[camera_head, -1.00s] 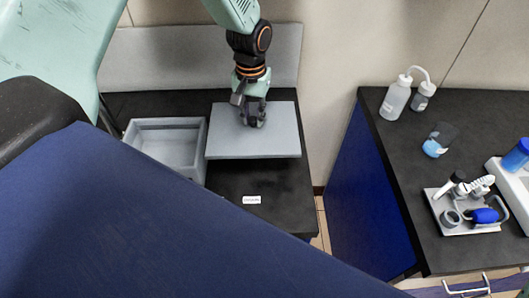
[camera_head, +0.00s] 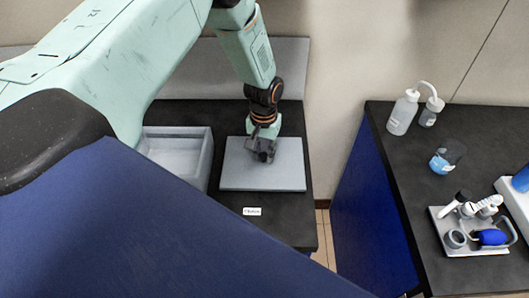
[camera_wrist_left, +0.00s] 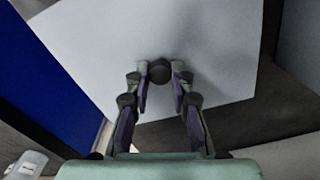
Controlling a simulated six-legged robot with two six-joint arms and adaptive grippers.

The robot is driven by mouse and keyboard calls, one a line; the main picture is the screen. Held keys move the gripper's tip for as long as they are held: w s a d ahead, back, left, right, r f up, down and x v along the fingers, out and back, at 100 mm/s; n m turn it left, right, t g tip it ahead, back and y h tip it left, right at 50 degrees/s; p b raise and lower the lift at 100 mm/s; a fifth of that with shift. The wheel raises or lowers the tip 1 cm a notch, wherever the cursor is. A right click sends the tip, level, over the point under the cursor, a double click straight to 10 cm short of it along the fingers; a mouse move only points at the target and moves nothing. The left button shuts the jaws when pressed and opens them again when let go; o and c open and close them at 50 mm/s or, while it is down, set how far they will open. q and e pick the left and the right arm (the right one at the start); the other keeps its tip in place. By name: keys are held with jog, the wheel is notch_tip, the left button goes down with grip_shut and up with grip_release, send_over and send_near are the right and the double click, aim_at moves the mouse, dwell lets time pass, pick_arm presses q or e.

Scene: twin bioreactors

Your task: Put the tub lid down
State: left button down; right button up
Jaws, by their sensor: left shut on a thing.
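The tub lid (camera_head: 285,178) is a flat grey rectangular plate over the black bench top, right of the grey tub. My left gripper (camera_head: 263,154) is above the lid and shut on its dark round knob (camera_wrist_left: 160,71). In the left wrist view the lid (camera_wrist_left: 190,35) fills much of the picture, and the gripper's fingers (camera_wrist_left: 163,88) close around the knob. I cannot tell whether the lid touches the bench. The open grey tub (camera_head: 180,158) stands beside it, partly hidden by my arm. My right gripper is not in view.
A small white label (camera_head: 252,211) lies on the black bench (camera_head: 290,232) in front of the lid. Across a gap at the right, another black bench (camera_head: 390,155) holds wash bottles (camera_head: 403,112), a beaker with blue liquid (camera_head: 446,158) and a tray of tools (camera_head: 468,238).

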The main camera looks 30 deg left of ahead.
pick_arm(q)
jog(key=shift+f, duration=0.3)
jog(key=shift+s+a+f, duration=0.1)
jog(key=shift+a, duration=0.3)
jog(key=shift+d+f, duration=0.1)
jog(key=c, duration=1.3)
grip_release()
jog(key=shift+d, duration=0.3)
jog(key=shift+o, duration=0.7)
jog(key=shift+a, duration=0.3)
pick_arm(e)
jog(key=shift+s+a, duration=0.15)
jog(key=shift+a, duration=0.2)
